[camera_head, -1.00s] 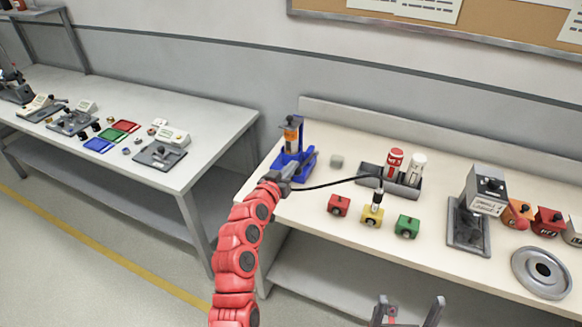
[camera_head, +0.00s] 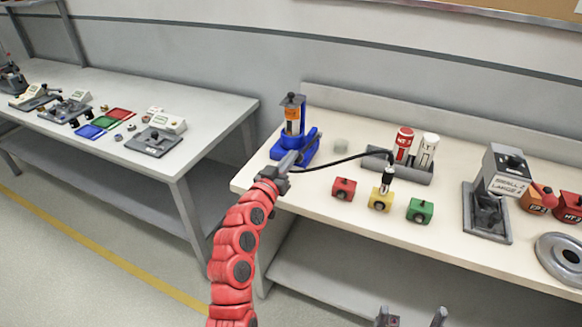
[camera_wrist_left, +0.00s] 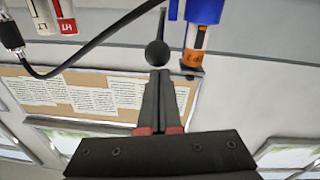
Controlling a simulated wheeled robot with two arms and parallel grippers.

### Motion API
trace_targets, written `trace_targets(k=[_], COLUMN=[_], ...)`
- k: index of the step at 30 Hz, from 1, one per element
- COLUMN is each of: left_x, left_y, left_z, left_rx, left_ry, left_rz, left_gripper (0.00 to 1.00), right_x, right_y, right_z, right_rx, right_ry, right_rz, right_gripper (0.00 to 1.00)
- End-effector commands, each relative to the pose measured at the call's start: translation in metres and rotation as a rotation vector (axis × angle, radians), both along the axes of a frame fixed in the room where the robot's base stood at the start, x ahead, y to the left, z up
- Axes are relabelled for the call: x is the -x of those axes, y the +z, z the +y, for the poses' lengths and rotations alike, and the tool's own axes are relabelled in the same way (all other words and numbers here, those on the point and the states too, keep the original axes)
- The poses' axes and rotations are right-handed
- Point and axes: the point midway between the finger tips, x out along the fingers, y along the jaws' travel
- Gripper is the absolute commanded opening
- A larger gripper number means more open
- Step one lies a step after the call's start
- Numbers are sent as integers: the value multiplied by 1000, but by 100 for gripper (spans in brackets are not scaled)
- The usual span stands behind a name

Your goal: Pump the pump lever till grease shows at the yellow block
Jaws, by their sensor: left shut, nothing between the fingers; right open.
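The blue pump (camera_head: 293,128) with an orange label stands at the bench's left end. Its thin lever ends in a black knob (camera_wrist_left: 157,53). My left gripper (camera_head: 291,160) is shut and empty in front of the pump, its fingertips (camera_wrist_left: 158,75) at the knob; whether they touch it I cannot tell. A black hose runs from the pump to a coupler (camera_head: 387,180) standing on the yellow block (camera_head: 380,202). I see no grease at the block, though it is small in view. My right gripper (camera_head: 411,316) is open and empty at the bottom edge.
A red block (camera_head: 343,189) and a green block (camera_head: 420,210) flank the yellow one. Behind them a grey holder (camera_head: 409,174) carries red and white cartridges. A grey stand (camera_head: 486,225) is to the right. Another table (camera_head: 215,117) is at the left.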

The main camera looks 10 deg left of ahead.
Motion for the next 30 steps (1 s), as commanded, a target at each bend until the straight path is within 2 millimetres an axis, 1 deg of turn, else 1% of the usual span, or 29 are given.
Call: trace_targets(k=[1,3,9,15,18,22,25,30], left_x=[1,3,6,7,7,7,7,7], left_y=[-24,-32,-52,-65,-70,-74,-76,-76], left_z=[0,0,1,2,2,1,1,1], left_rx=[5,15,42,62,72,81,84,89], left_ry=[0,-1,-1,0,0,-1,-1,-2], left_rz=[-22,-57,-146,-221,-251,-278,-291,-304], left_gripper=[0,0,0,0,0,0,0,0], right_x=[0,0,0,0,0,0,0,0], right_y=[-34,-57,-117,-164,-182,-199,-208,-214], right_z=[0,0,0,0,0,0,0,0], right_rx=[0,0,0,0,0,0,0,0], right_ry=[0,0,0,0,0,0,0,0], right_rz=[0,0,0,0,0,0,0,0], right_gripper=[100,100,100,100,100,100,100,100])
